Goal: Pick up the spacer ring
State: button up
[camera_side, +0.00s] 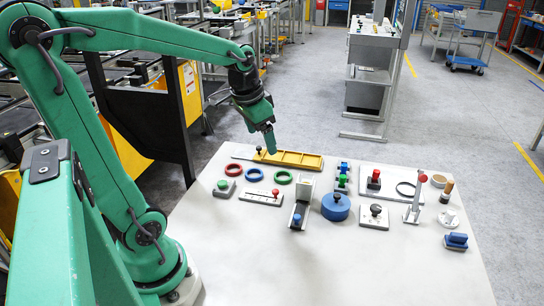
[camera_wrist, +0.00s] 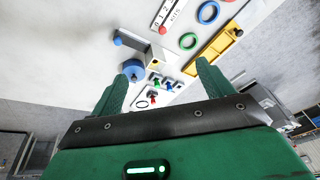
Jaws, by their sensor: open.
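Three coloured rings lie flat on the pale table: a red ring (camera_side: 234,170), a blue ring (camera_side: 254,180) and a green ring (camera_side: 283,182). I cannot tell which one is called the spacer ring.
A yellow tray (camera_side: 311,166) lies at the far edge, close to my gripper. A blue round block (camera_side: 335,212), a grey block with a blue knob (camera_side: 297,217) and several knobbed plates stand mid-table. A blue handled block (camera_side: 456,243) is at right. The front of the table is clear.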

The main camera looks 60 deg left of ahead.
jog(key=w+a+f+g, duration=0.25)
jog(key=a+f, duration=0.45)
jog(key=a, duration=0.5)
jog(key=h, duration=0.1)
send_over(234, 171)
notch_tip(234, 171, down, 8)
jog(key=shift+d+g, duration=0.15)
jog(key=shift+g, duration=0.2)
jog(key=shift+f, duration=0.1)
jog(key=shift+f, duration=1.2)
jog(key=shift+f, duration=0.1)
jog(key=shift+f, duration=2.5)
